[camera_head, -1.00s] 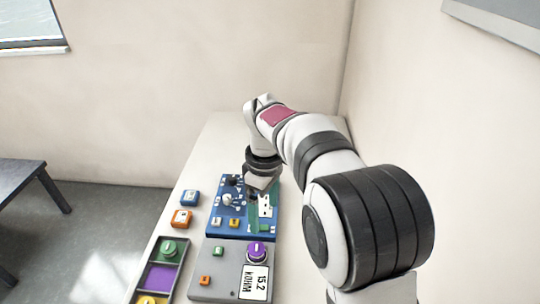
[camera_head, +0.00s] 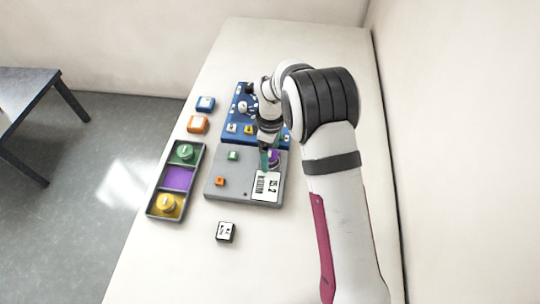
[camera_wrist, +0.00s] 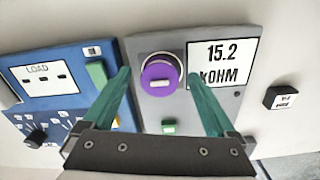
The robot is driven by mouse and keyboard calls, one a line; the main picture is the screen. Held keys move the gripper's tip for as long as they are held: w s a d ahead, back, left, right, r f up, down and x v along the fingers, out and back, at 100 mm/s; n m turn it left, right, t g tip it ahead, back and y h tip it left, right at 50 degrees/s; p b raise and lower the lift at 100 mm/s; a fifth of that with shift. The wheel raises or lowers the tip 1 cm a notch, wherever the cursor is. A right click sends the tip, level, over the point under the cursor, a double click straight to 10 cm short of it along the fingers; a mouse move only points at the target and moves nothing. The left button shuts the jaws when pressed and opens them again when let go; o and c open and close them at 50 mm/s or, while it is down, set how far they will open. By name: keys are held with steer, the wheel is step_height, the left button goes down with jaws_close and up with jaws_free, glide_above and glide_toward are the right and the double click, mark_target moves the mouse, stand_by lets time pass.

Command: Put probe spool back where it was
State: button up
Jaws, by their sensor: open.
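A purple spool (camera_wrist: 159,77) with a white mark on top sits on the grey meter panel (camera_head: 222,190), beside its "15.2 kOHM" display. In the head view the spool (camera_head: 274,156) is partly hidden by my gripper (camera_head: 268,160). My gripper is open, and in the wrist view its two green fingers (camera_wrist: 159,76) point toward the spool, one on each side, with gaps to it. A three-part tray (camera_head: 150,213) stands left of the panel. Its green part holds a green spool (camera_head: 184,152), its yellow part a yellow spool (camera_head: 168,206), and its purple middle part is empty.
A blue circuit board (camera_head: 240,133) with a LOAD label lies behind the meter panel. A blue block (camera_head: 205,103) and an orange block (camera_head: 197,124) sit left of it. A black-and-white block (camera_head: 226,232) lies in front.

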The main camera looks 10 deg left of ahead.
jaws_close()
steer(key=shift+r, duration=0.1)
stand_by(0.3)
steer(key=shift+r, duration=0.1)
